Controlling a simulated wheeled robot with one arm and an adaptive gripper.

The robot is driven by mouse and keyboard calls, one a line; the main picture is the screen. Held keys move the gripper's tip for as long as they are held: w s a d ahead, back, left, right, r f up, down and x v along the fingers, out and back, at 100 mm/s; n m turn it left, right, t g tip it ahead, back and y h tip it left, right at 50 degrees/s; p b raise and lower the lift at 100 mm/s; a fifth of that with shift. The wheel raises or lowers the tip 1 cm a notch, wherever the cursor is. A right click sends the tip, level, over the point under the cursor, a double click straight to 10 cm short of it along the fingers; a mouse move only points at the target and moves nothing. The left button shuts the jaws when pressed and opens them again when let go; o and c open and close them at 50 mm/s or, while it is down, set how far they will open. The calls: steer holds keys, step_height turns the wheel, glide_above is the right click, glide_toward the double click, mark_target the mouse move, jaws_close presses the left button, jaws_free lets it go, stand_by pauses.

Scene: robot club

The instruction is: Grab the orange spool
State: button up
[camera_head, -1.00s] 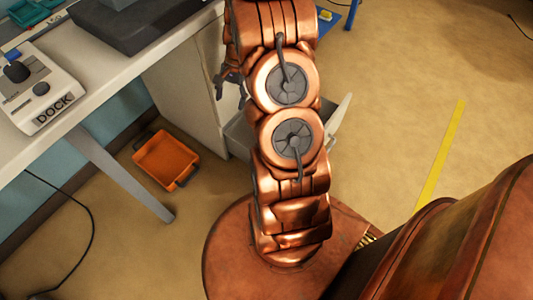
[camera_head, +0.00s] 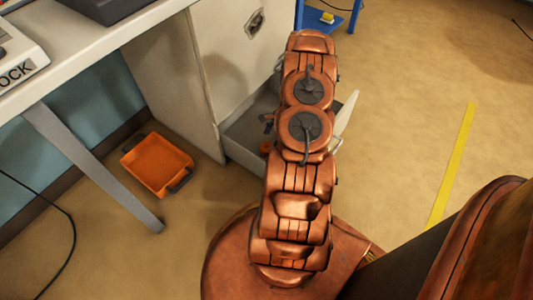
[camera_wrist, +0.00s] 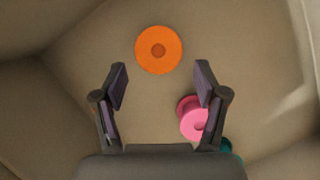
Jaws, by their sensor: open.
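The orange spool (camera_wrist: 158,50) lies flat in the wrist view, its round face and centre hole toward the camera. A small orange part of it (camera_head: 266,147) shows inside the open drawer in the head view, mostly hidden by my arm. My gripper (camera_wrist: 160,85) is open and empty, with the spool beyond its fingertips and roughly centred between them. In the head view, part of my gripper (camera_head: 268,121) shows over the drawer at the left of my arm.
A pink spool (camera_wrist: 190,118) lies near the right finger, partly hidden by it. A teal item (camera_wrist: 230,148) shows behind the gripper's right side. The grey drawer (camera_head: 240,133) is open below the white cabinet (camera_head: 185,75). An orange bin (camera_head: 157,163) stands on the floor.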

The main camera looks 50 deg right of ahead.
mark_target(267, 146)
steer(key=shift+b+x, duration=1.55)
steer(key=shift+x, duration=2.25)
steer(key=shift+s, duration=0.15)
steer(key=shift+c, duration=0.2)
steer(key=c, duration=0.9)
steer(key=shift+r, duration=0.1)
steer(key=shift+c, duration=0.2)
